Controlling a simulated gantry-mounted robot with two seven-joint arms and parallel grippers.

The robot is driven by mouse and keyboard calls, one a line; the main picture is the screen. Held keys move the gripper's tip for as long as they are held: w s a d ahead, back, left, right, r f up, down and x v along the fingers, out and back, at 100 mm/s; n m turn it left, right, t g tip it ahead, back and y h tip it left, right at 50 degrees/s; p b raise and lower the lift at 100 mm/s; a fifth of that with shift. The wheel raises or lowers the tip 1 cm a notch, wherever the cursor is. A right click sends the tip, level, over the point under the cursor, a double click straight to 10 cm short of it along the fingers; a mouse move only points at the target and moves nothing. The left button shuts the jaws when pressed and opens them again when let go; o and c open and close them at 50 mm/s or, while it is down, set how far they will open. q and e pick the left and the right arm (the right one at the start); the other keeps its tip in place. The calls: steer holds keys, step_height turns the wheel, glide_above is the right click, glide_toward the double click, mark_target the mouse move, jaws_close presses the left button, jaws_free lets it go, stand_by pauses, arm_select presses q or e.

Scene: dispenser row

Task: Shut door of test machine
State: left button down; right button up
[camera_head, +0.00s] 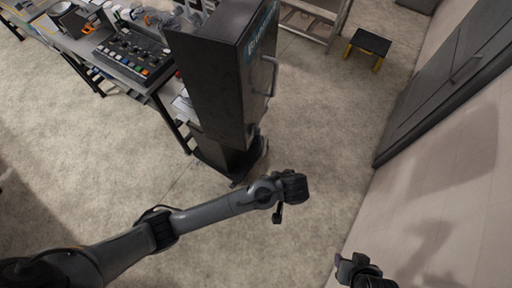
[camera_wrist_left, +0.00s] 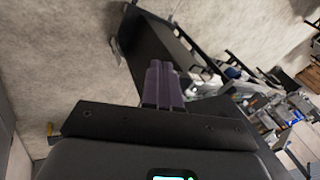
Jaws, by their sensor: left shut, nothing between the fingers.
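A tall dark machine (camera_head: 215,85) with light blue lettering stands at the end of the bench in the head view. Its right-hand face carries a vertical grey handle (camera_head: 270,76). I cannot tell from this angle whether its door is shut or ajar. My left gripper (camera_head: 279,214) is below and right of the machine's base, apart from it. In the left wrist view its fingers (camera_wrist_left: 162,86) are together and empty, with a long dark panel (camera_wrist_left: 160,48) beyond them. My right gripper (camera_head: 354,266) is at the bottom edge, partly cut off, its fingers unclear.
A small black and yellow step stool (camera_head: 370,44) stands at the back. The floor between machine and cabinet is clear.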

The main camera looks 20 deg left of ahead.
arm_select(q)
steer(key=w+r+t+b, duration=0.1)
steer(key=w+r+t, duration=0.2)
steer(key=w+r, duration=0.65)
steer(key=w+a+f+b, duration=0.1)
steer(key=w+a+f, duration=0.3)
steer(key=a+f, duration=0.3)
steer(key=shift+a+f+y, duration=0.4)
steer(key=shift+a, duration=0.25)
steer(key=shift+w, duration=0.1)
